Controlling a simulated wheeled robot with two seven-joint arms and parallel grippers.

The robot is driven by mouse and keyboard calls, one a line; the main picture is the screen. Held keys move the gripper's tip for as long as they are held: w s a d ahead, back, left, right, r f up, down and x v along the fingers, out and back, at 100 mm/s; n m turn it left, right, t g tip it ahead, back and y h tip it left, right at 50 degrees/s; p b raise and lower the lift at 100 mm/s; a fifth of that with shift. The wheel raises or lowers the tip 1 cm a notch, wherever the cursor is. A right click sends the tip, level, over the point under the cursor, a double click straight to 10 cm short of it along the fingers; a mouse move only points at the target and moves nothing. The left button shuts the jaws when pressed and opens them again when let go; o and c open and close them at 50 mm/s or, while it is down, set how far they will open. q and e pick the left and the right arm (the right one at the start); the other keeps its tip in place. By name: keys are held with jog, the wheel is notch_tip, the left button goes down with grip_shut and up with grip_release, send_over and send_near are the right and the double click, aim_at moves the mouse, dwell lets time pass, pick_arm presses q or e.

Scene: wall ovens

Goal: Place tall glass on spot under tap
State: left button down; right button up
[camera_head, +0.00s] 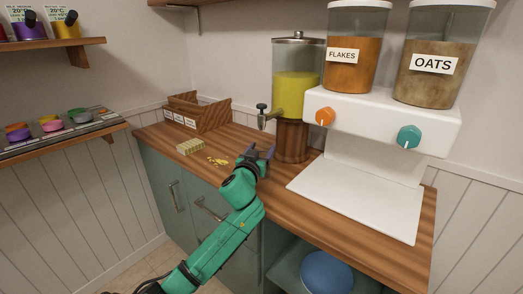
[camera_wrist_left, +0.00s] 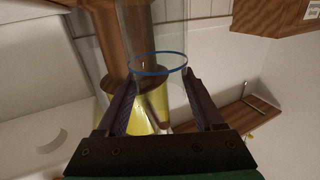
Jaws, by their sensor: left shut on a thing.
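The tall glass (camera_wrist_left: 158,66) is clear with a blue rim. It is between the fingers of my left gripper (camera_wrist_left: 160,105) in the left wrist view. In the head view my left gripper (camera_head: 258,154) is shut on it, low in front of the drink dispenser; the glass itself is too clear to make out there. The dispenser (camera_head: 297,85) holds yellow liquid on a round wooden stand (camera_head: 292,141). Its tap (camera_head: 264,117) sticks out to the left, above my left gripper. Whether the glass is directly under the tap or touches the counter I cannot tell. My right gripper is out of view.
The wooden counter (camera_head: 240,135) carries a wooden box (camera_head: 200,113), a pale block (camera_head: 190,147) and small yellow pieces (camera_head: 218,161) left of my gripper. A white cereal dispenser (camera_head: 380,120) with flakes and oats stands at the right. Shelves (camera_head: 60,142) hang on the left wall.

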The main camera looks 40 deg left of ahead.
pick_arm(q)
jog(key=shift+f, duration=0.1)
grip_release()
jog(key=shift+r, duration=0.25)
jog(key=b+v, duration=0.1)
jog(key=v, duration=1.1)
jog(key=shift+s+f, duration=0.1)
jog(key=shift+f, duration=0.05)
